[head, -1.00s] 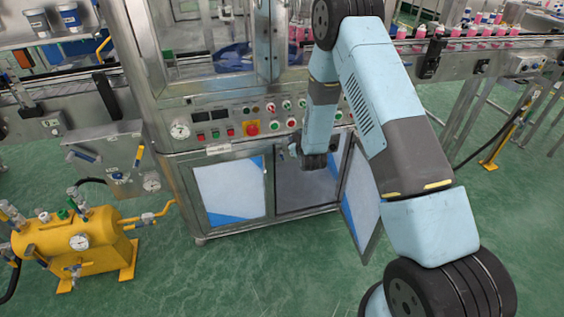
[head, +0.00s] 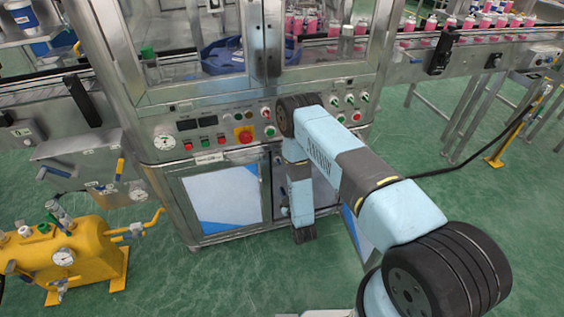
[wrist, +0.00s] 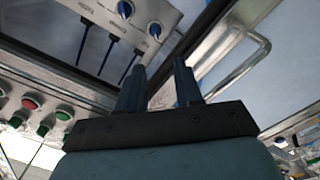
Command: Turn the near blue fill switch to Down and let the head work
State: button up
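Two blue knobs show on a grey plate at the top of the wrist view, one farther up (wrist: 125,9) and one lower right (wrist: 155,30). Dark blue stems and small labels lie beside them. I cannot tell which is the near fill switch or read its setting. My gripper (wrist: 159,65) has two dark fingers standing apart with nothing between them. The fingertips point toward the knob plate, and a gap to the knobs shows in the picture. In the head view my gripper hangs low before the open lower cabinet, and the knobs are hidden there.
The machine's button panel (head: 215,128) is above the cabinet. An open cabinet door (head: 360,232) stands right of my wrist. A metal handle (wrist: 240,60) is near the fingers at right. A yellow tank (head: 75,250) stands at left. Green floor before the machine is clear.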

aim_at(279, 164)
jog(key=x, duration=1.4)
jog(key=shift+w+d, duration=0.1)
jog(key=shift+d, duration=0.3)
grip_shut()
